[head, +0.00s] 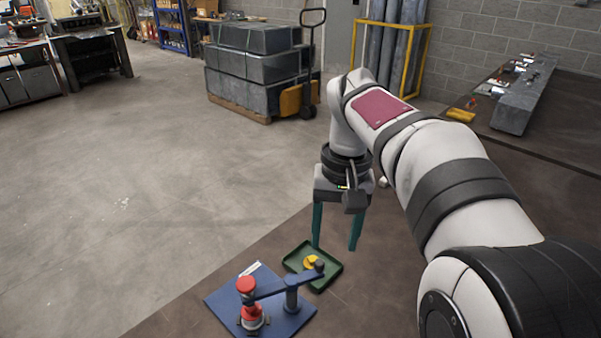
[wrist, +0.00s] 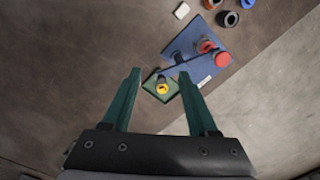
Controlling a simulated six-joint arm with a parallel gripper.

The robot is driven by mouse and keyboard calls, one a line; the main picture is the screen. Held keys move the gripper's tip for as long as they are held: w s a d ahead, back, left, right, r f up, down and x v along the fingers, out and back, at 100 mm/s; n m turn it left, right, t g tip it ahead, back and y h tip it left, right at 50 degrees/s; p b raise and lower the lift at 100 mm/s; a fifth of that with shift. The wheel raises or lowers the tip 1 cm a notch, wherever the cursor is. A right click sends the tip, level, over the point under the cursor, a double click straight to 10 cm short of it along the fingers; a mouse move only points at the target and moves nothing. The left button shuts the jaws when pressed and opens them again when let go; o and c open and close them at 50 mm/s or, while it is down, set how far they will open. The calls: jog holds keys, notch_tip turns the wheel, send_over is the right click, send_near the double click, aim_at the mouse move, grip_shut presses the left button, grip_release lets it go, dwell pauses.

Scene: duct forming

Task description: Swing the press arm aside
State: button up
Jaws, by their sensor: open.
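The press stands on a blue base plate (head: 225,300) on the brown table. Its blue-grey press arm (head: 270,291) reaches from a post (head: 291,296) leftward to a red knob (head: 246,285), above a red and dark cylindrical part (head: 252,318). A green tray (head: 329,276) behind the post holds a yellow piece (head: 311,261). My gripper (head: 335,246) has two teal fingers spread wide, with nothing between them, above and behind the tray, apart from the press. In the wrist view the press arm (wrist: 190,64) lies beyond the fingertips, near the right finger.
In the wrist view, a white block (wrist: 181,10) and several ring-shaped parts (wrist: 230,18) lie beyond the plate. In the head view, a long grey duct (head: 525,100) lies on the table at the far right.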

jog(key=n, duration=0.1)
send_over(320, 262)
jog(key=f, duration=0.2)
jog(key=shift+h, duration=0.3)
notch_tip(320, 262, down, 15)
jog(key=shift+f, duration=0.2)
grip_shut()
jog(key=shift+r, duration=0.1)
dwell(0.5)
